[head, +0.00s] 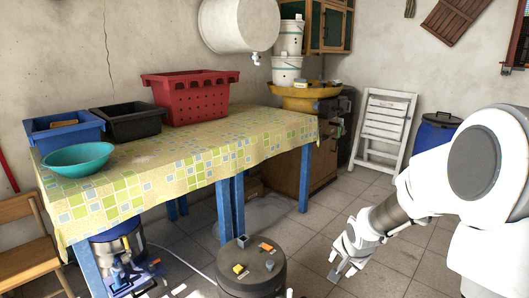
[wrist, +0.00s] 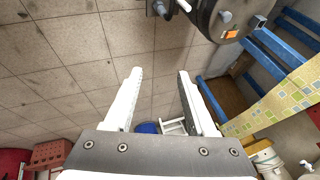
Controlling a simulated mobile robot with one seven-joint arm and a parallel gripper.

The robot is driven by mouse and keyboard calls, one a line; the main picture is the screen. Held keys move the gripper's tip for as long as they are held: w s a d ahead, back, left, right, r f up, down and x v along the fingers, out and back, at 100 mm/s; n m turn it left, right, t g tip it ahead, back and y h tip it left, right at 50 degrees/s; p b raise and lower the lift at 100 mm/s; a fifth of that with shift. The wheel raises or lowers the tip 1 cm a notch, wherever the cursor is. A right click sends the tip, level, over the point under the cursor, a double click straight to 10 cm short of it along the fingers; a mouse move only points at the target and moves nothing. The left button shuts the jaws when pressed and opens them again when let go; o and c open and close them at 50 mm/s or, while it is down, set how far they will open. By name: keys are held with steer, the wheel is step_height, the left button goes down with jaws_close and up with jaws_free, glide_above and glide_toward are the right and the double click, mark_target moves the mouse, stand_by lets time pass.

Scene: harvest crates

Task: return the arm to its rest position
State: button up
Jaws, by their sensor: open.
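My arm (head: 410,200) reaches down from the right side of the head view, bent with its end low over the tiled floor. My gripper (head: 338,275) is at its lower end, to the right of a dark round stool.
The dark round stool (head: 236,280) bears several small items. A table (head: 190,165) with a checked cloth holds a red crate (head: 187,100), a black crate (head: 127,122), a blue crate (head: 62,130) and a teal bowl (head: 77,158). A white folding chair (head: 383,130) stands behind. Floor between is clear.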

steer(key=s+a+r+n+h, duration=0.1)
steer(key=s+a+r+n, duration=0.15)
steer(key=s+r, duration=0.6)
steer(key=s+a+r+n, duration=0.2)
steer(key=s+r+n, duration=0.1)
steer(key=s, duration=0.6)
steer(key=s+a+r+n+y, duration=0.1)
steer(key=s+r+n, duration=0.3)
steer(key=s, duration=0.6)
steer(key=shift+a+r, duration=0.4)
steer(key=shift+r, duration=0.3)
